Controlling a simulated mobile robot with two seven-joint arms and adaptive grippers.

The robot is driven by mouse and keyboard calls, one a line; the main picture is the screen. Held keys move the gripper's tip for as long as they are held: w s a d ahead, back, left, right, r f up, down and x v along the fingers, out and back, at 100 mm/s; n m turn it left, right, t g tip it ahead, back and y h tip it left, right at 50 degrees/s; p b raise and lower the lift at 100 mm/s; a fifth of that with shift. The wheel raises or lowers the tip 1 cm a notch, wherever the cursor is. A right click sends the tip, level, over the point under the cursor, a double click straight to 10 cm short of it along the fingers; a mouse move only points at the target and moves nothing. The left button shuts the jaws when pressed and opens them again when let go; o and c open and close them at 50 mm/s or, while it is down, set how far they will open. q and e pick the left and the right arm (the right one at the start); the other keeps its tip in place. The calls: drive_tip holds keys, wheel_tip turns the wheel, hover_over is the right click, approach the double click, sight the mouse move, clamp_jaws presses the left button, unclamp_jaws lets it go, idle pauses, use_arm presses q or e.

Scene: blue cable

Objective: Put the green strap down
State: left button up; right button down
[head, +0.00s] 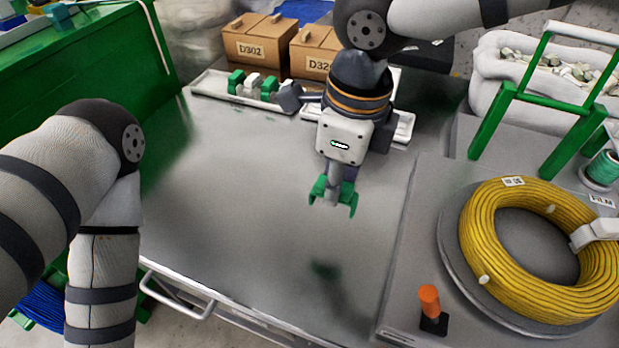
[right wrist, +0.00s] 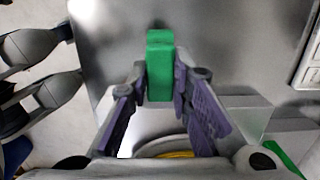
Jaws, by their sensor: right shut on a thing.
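My right gripper (head: 333,190) is shut on the green strap (head: 331,196) and points down over the grey table (head: 240,190). The strap looks like a short green piece with downward ends. A dark green-tinted patch lies on the table below it, and the strap appears held above the surface. In the right wrist view the green strap (right wrist: 160,68) sits between the purple-padded fingers. My left arm is at the left of the head view; its gripper is outside that view.
A white tray (head: 207,86) with green and white pieces lies at the back, before cardboard boxes (head: 264,45). A yellow cable coil (head: 480,240) and an orange-topped item (head: 429,300) are on the right surface. The table's middle and left are clear.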

drive_tip(key=w+f, duration=0.2)
drive_tip(key=w+a+f+b, duration=0.1)
drive_tip(key=w+f, duration=0.4)
drive_tip(key=shift+w+a+f+b, duration=0.15)
drive_tip(key=shift+w+a+b, duration=0.15)
drive_tip(key=shift+w, duration=0.05)
drive_tip(key=f, duration=0.3)
drive_tip(key=shift+w+f, duration=0.2)
use_arm(q)
drive_tip(key=s+f, duration=0.1)
drive_tip(key=s+f+g, duration=0.1)
drive_tip(key=shift+s+a+f, duration=0.1)
drive_tip(key=shift+s+f, duration=0.1)
drive_tip(key=shift+f, duration=0.2)
use_arm(e)
drive_tip(key=shift+r, duration=0.1)
drive_tip(key=c, duration=1.5)
unclamp_jaws()
drive_tip(key=shift+f, duration=0.2)
drive_tip(key=shift+o, duration=0.2)
use_arm(q)
drive_tip(key=shift+w+r+p, duration=0.4)
drive_tip(key=shift+w+r, duration=0.1)
drive_tip(key=shift+r, duration=0.1)
use_arm(e)
wheel_tip(320, 180, up, 12)
drive_tip(key=shift+s+d+r, duration=0.2)
drive_tip(key=shift+s+d, duration=0.05)
drive_tip(key=shift+d, duration=0.15)
